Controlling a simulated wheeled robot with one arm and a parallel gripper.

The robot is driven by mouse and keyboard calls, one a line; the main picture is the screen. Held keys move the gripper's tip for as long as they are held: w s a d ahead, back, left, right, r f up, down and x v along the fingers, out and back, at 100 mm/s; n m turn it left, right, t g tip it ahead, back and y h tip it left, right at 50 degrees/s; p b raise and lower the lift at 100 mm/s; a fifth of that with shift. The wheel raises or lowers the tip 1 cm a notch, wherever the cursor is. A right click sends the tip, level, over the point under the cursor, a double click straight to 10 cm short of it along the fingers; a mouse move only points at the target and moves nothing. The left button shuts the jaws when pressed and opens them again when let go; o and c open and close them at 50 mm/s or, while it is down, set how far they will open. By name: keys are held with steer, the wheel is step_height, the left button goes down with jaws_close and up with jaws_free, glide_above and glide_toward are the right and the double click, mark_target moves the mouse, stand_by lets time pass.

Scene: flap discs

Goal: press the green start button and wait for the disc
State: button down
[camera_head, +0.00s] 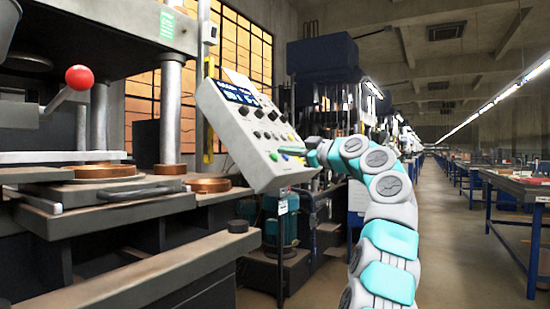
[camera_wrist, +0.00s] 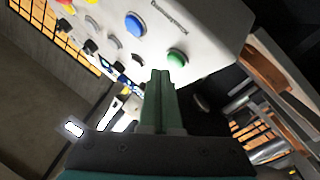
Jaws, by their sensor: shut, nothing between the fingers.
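The grey control box (camera_head: 240,135) hangs tilted beside the press, with a lit display and rows of knobs and buttons. The round green button (camera_wrist: 177,57) is near the edge of the box in the wrist view, with a blue button (camera_wrist: 135,24) to its upper left. My gripper (camera_wrist: 160,73) is shut and empty, its fingertips just below and left of the green button in that view. I cannot tell whether they touch it.
The press on the left holds copper-coloured round moulds (camera_head: 104,170) on its plates. A lever with a red ball (camera_head: 79,77) stands out in front of it. A blue-legged workbench (camera_head: 515,187) stands at the right, with open aisle floor between.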

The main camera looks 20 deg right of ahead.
steer(key=shift+a+f, duration=0.1)
stand_by(0.3)
steer(key=shift+w+a+f, duration=0.15)
steer(key=shift+w, duration=0.1)
